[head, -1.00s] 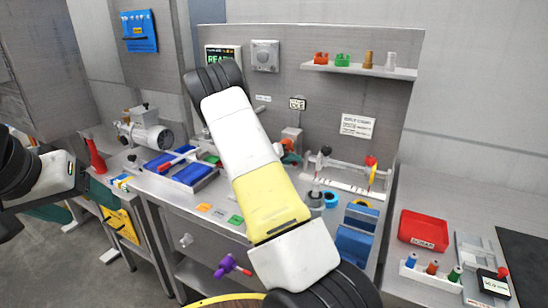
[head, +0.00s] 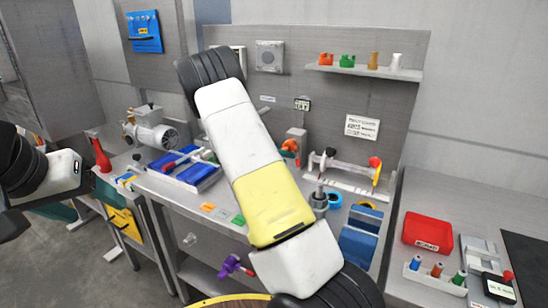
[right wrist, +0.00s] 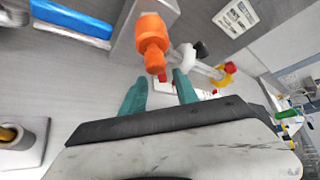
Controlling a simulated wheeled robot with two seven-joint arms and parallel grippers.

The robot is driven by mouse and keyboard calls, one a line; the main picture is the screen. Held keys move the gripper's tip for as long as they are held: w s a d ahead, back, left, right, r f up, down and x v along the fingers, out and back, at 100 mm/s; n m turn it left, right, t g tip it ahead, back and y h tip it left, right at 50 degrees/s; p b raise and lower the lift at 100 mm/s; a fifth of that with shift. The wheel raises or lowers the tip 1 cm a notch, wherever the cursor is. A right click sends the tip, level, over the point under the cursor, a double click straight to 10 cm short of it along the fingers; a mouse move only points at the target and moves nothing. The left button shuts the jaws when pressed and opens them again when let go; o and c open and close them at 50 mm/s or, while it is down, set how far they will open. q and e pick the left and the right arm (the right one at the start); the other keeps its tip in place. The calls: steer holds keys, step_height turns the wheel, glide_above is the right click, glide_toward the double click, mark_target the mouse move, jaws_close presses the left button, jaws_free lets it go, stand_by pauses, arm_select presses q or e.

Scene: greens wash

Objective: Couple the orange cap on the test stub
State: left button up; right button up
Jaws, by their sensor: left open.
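The orange cap (head: 290,146) sits at the front of a grey block (head: 297,133) on the back of the bench in the head view. In the right wrist view the orange cap (right wrist: 152,38) is a stepped cylinder against that block. The stub itself is hidden, so I cannot tell how far the cap is seated. My right gripper (right wrist: 160,84) has its teal fingers apart, with nothing between them, just short of the cap's near end. My right forearm hides this gripper in the head view. My left gripper (head: 86,184) is open at the left edge, away from the bench.
A valve rig with a yellow handle (head: 376,173) stands right of the cap. A shelf (head: 350,70) holds several small coloured fittings. A blue tray (head: 190,172) and a motor (head: 150,135) are to the left. A red bin (head: 427,231) is at the right.

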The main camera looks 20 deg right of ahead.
steer(key=shift+s+a+r, duration=0.15)
steer(key=shift+a+r, duration=0.15)
steer(key=shift+a, duration=0.3)
